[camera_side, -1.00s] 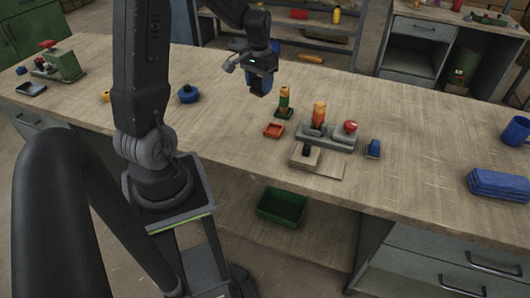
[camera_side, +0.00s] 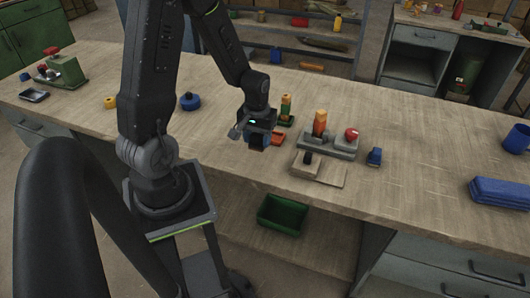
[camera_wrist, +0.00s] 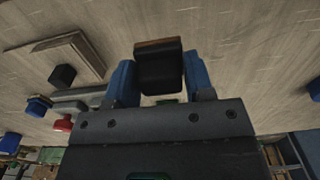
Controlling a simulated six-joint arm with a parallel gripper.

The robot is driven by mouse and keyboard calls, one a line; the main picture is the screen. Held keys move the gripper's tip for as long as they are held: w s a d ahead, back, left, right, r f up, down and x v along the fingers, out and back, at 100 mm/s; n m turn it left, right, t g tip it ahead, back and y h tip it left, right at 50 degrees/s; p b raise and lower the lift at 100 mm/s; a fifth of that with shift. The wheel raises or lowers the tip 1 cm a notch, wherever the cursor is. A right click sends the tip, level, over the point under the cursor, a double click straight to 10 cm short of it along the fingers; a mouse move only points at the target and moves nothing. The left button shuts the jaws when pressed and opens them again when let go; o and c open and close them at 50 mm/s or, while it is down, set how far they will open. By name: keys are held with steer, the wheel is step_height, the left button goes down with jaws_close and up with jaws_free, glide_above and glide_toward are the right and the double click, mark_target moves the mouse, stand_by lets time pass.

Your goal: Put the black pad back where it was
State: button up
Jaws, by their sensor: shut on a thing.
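The pad is hardly visible in the side view. I cannot tell whether it touches the bench top. A pale wooden board (camera_side: 327,175) with a small black block (camera_side: 308,158) on it lies to the right.
A grey fixture (camera_side: 340,150) with an orange handle and red knob (camera_side: 351,134) stands right of my gripper. A green-based post (camera_side: 286,108) is close behind. A blue part (camera_side: 375,156) sits farther right. Blue (camera_side: 190,101) and yellow (camera_side: 110,102) round pieces lie left. The bench front is clear.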

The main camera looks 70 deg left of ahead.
mark_target(265, 162)
steer(key=shift+w+d+f, duration=0.7)
steer(key=shift+w+f, duration=0.1)
steer(key=shift+w, duration=0.1)
steer(key=shift+f, duration=1.85)
steer(key=shift+f, duration=0.1)
steer(key=o, duration=0.9)
